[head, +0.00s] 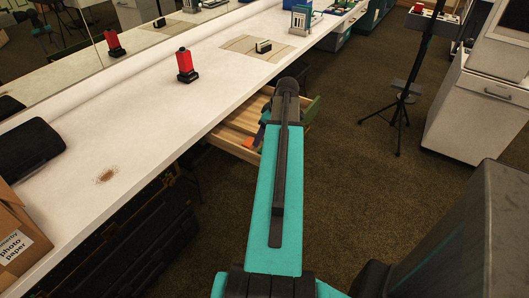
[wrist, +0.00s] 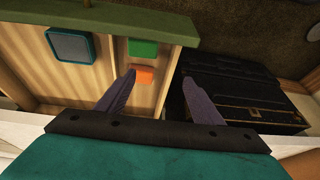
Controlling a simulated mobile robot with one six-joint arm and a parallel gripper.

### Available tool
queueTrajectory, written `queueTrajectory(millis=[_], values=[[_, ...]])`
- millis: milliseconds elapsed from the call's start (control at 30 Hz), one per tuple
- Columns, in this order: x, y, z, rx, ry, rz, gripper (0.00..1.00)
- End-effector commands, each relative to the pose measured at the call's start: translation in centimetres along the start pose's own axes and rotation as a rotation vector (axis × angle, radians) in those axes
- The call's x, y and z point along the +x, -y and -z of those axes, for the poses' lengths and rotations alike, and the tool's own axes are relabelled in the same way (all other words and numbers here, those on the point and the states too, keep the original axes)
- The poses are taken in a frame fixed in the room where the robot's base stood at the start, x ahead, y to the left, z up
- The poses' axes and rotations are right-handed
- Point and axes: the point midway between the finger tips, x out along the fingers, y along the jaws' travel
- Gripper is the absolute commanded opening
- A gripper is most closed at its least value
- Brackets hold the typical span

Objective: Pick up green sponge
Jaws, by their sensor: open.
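A green block (wrist: 143,48), which looks like the green sponge, lies in an open wooden drawer (wrist: 102,60), close to the drawer's green front in the wrist view. My gripper (wrist: 158,78) is open and empty. Its left finger reaches over the drawer, with its tip beside the orange block (wrist: 145,76). Its right finger is beyond the drawer's side wall. The green block is ahead of the fingertips, slightly left of the middle between them. In the head view my arm hides most of the gripper, and I cannot make out the green block there.
A blue-grey square item (wrist: 72,46) lies left in the drawer. The open drawer (head: 232,142) juts from under the white counter (head: 130,130). A black case (wrist: 240,92) is right of the drawer. A red item (head: 185,66) stands on the counter. The carpet (head: 360,200) right has free room.

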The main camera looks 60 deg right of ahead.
Motion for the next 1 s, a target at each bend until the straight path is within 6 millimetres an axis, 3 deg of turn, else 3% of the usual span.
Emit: queueTrajectory(millis=[100,333,767,1000], values=[[-2.1,-2.1,-1.8,-0.005,-0.019,-0.018,0.61],[-3.8,-3.6,-3.4,-0.016,-0.033,-0.033,0.61],[-3.6,-3.6,-3.4,-0.017,-0.034,-0.033,0.61],[-1.9,-3.7,-3.3,-0.016,-0.033,-0.032,0.61]])
